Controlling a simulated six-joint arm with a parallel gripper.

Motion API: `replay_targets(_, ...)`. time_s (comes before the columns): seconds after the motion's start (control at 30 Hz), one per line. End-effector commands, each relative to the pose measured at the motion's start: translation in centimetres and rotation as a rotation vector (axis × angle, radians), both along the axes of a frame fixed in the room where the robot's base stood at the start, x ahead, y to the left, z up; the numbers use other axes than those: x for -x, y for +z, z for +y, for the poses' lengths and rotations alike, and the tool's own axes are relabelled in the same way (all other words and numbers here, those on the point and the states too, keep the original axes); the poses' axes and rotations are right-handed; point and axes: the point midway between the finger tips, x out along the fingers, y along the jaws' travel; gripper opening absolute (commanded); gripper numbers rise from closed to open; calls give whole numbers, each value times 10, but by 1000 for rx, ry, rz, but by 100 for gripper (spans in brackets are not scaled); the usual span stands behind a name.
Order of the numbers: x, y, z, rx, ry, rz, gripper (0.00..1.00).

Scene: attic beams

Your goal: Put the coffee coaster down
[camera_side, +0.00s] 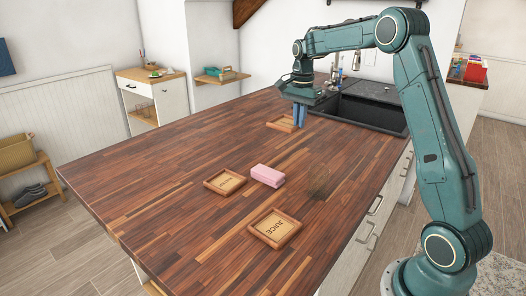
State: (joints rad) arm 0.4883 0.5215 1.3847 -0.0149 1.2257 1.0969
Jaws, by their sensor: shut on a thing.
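My gripper (300,116) has blue fingers pointing down near the far right of the wooden counter, beside the sink. It is shut on the edge of a square wooden coaster (280,123), which extends to the left of the fingers. That coaster looks roughly level and close to the counter; I cannot tell whether it touches it, and its label is not readable. Its right edge is partly hidden by the fingers. A second wooden coaster (225,182) lies mid-counter, its lettering too small to read. A third coaster (275,228), marked JUICE, lies nearer the front.
A pink block (268,175) lies right of the middle coaster. A faint see-through object (320,182) stands to its right. The dark sink (365,108) lies right of my gripper. The left part of the wooden counter (150,180) is clear.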

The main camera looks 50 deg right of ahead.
Motion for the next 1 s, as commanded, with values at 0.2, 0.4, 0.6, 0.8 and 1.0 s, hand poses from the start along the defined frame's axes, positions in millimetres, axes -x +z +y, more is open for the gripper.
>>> replay_targets(0.2, 1, -43, 1, -2, 1, 3, 0)
replay_targets(0.4, 0, -73, 0, -1, 1, 2, 0)
replay_targets(0.6, 0, -84, 0, 0, 1, 0, 0)
replay_targets(0.8, 0, -87, 0, 0, 1, 0, 0)
replay_targets(1.0, 0, -107, 0, -1, 1, 3, 0)
